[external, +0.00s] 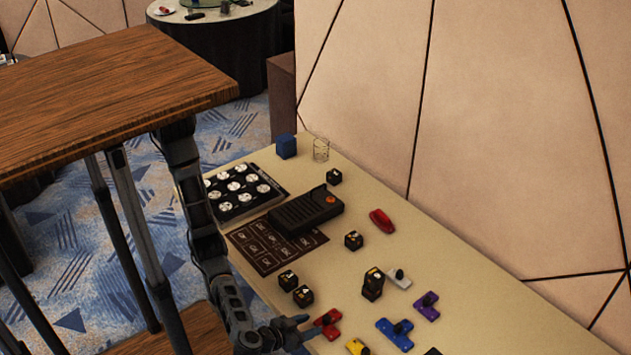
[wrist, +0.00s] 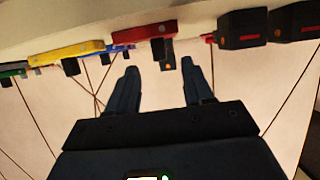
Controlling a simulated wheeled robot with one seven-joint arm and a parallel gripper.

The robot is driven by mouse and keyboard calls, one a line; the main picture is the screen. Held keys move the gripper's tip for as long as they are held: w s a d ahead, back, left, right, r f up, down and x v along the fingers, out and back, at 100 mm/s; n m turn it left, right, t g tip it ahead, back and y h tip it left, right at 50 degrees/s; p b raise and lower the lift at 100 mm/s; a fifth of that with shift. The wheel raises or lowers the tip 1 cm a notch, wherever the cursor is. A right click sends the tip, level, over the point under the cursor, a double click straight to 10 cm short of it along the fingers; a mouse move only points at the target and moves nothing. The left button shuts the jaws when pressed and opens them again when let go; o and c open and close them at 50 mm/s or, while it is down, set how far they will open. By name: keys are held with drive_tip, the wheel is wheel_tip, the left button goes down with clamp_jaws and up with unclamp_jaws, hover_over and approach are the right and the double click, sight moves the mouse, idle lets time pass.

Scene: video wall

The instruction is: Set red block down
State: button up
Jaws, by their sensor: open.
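The red block (external: 328,322), a flat piece with a black knob, rests on the cream table near its front edge. My gripper (external: 306,328) is right beside it, on its left, low at the table edge. In the wrist view the red block (wrist: 140,30) lies ahead of my two open fingers (wrist: 160,68), its dark knob showing between the fingertips. The fingers are apart and hold nothing. I cannot tell whether a finger touches the block.
A yellow block (external: 357,346) and a blue block (external: 395,334) lie to the right. Black cubes (external: 302,296) sit behind. A black device (external: 305,210), a board of white discs (external: 240,190) and a glass (external: 321,149) stand farther back. A wooden tabletop (external: 100,85) overhangs at left.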

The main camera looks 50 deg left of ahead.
sight(324, 318)
drive_tip(key=shift+x, duration=1)
drive_tip(key=x, duration=0.1)
drive_tip(key=p+x, duration=0.1)
drive_tip(key=x, duration=0.1)
drive_tip(key=r+p+x, duration=0.1)
drive_tip(key=x, duration=0.1)
drive_tip(key=shift+w, duration=0.15)
drive_tip(key=shift+w+f, duration=0.25)
drive_tip(key=shift+w, duration=0.1)
clamp_jaws()
